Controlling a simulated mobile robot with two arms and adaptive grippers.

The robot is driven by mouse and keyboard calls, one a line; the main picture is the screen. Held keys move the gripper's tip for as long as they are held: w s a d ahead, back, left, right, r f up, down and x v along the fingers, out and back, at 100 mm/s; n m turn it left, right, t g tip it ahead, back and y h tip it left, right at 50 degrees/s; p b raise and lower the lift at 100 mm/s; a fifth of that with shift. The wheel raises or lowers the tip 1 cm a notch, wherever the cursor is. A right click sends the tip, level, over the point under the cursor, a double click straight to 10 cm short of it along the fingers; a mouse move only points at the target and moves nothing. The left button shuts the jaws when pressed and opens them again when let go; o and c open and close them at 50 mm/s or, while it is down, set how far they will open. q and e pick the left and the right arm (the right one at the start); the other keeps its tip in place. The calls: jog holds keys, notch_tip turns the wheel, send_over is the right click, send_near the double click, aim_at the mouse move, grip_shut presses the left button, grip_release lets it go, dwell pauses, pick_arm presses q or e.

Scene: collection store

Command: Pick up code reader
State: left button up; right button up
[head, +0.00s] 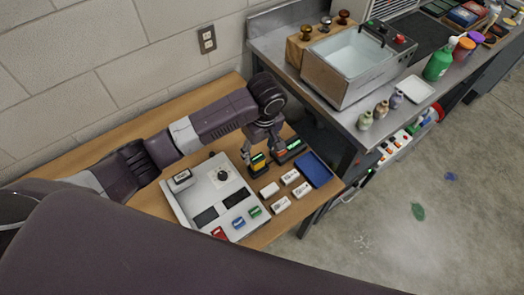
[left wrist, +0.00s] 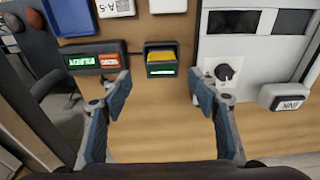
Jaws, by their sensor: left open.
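A small black device with a yellow block and a lit green strip, probably the code reader, stands on the wooden table in the head view (head: 257,168) and at top middle in the left wrist view (left wrist: 161,62). My left gripper (left wrist: 161,92) is open and empty. Its fingers point toward the device, with the device ahead between them and apart from both. In the head view the left gripper (head: 262,140) hangs just behind the device. My right gripper is not in view.
A black unit with green and red displays (left wrist: 96,61) stands beside the device. A blue tray (head: 314,170), several small white boxes (head: 290,177) and a white control panel (head: 208,195) are close by. A metal bench with a basin (head: 350,62) stands behind.

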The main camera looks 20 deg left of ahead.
pick_arm(q)
jog(key=f, duration=0.1)
jog(key=s+f+p, duration=0.1)
jog(key=shift+a+f, duration=0.2)
jog(key=shift+f, duration=0.15)
jog(key=f, duration=0.2)
jog(key=shift+w+f, duration=0.3)
jog(key=shift+f, duration=0.1)
jog(key=shift+w+f+p, duration=0.15)
jog(key=shift+f+p, duration=0.15)
jog(key=shift+f, duration=0.35)
jog(key=c, duration=0.7)
jog(key=shift+c, duration=2.4)
jog(key=shift+r, duration=0.1)
jog(key=shift+c, duration=0.5)
jog(key=shift+r, duration=0.3)
notch_tip(320, 180, up, 13)
jog(key=b, duration=0.2)
notch_tip(320, 180, up, 6)
jog(key=p, duration=0.2)
send_over(258, 159)
jog(key=shift+w+a+r, duration=0.1)
jog(key=shift+w+r, duration=0.1)
jog(key=shift+w, duration=0.05)
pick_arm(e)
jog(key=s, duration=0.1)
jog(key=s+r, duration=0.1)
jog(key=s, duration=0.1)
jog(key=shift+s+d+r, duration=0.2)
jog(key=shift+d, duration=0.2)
